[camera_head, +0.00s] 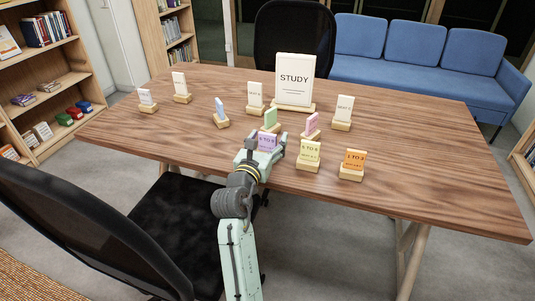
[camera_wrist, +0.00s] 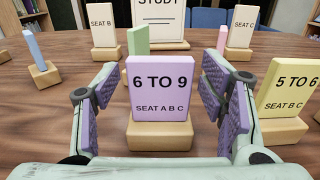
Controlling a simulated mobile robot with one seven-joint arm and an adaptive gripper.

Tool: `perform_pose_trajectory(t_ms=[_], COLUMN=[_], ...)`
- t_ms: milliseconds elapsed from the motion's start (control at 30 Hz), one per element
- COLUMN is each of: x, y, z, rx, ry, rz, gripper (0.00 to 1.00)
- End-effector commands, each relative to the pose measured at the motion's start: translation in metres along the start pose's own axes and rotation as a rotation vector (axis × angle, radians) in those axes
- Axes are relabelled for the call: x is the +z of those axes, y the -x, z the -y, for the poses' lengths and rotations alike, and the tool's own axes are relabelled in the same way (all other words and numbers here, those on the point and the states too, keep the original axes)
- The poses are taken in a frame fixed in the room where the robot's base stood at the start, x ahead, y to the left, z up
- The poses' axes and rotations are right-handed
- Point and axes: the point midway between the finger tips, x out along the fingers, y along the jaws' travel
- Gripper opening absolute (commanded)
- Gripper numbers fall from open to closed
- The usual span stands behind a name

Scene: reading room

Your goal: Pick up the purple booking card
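In the head view the card (camera_head: 267,142) is partly hidden by my gripper (camera_head: 264,146). In the wrist view my gripper (camera_wrist: 160,110) is open, one finger on each side of the card. Gaps show between the card and both fingers, so neither seems to touch it.
Close by stand a yellow card (camera_head: 309,150), an orange card (camera_head: 354,160), a green card (camera_head: 270,119), a pink card (camera_head: 312,123) and a blue card (camera_head: 219,107). A white STUDY sign (camera_head: 295,77) stands behind. The wooden table (camera_head: 430,165) is clear at right.

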Motion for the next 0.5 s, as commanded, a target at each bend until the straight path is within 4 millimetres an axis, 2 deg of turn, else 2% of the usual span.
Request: perform_pose_trajectory(t_ms=[67, 500], x=[0.0000, 0.0000], y=[0.0002, 0.0003], z=[0.0000, 0.0000], rx=[0.000, 0.000], ry=[0.000, 0.000], rz=[0.000, 0.000], gripper=[0.57, 0.28])
